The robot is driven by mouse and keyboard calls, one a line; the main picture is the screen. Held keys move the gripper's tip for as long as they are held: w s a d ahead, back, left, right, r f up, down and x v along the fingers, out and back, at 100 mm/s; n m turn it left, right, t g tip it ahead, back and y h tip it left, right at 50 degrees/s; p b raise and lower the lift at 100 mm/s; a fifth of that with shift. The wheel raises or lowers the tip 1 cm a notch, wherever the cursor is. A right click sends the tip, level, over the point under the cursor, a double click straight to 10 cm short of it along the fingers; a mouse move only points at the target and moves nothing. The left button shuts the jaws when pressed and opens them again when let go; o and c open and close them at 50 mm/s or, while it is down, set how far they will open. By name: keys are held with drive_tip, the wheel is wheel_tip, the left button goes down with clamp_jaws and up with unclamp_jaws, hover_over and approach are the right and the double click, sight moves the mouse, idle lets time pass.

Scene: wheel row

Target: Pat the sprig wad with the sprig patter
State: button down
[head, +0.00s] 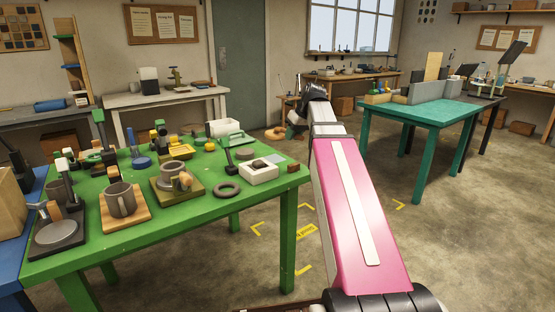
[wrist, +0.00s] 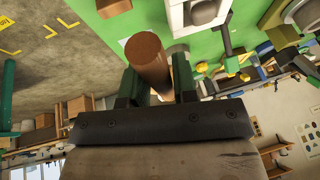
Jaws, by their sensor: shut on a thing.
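My gripper (wrist: 158,88) is shut on a brown cylinder, which I take to be the sprig patter (wrist: 149,58); its dark fingers are on either side. In the head view the brown end of the patter (head: 274,133) shows small, past my pink arm, away from the green table's right end. The sprig wad seems to be the grey lump in a white tray, seen in the wrist view (wrist: 206,11) at the top. The white tray (head: 259,176) stands near the right end of the green table in the head view. The patter is apart from it.
A brown block (head: 293,168) sits at the green table's (head: 262,209) right corner. A mug (head: 120,200) and several other tools crowd the table. Open floor lies between it and the teal table (head: 436,112).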

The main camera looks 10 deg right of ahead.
drive_tip(key=s+r, duration=0.5)
drive_tip(key=s, duration=0.1)
drive_tip(key=shift+s+a, duration=0.15)
drive_tip(key=shift+s, duration=0.1)
drive_tip(key=shift+r, duration=0.1)
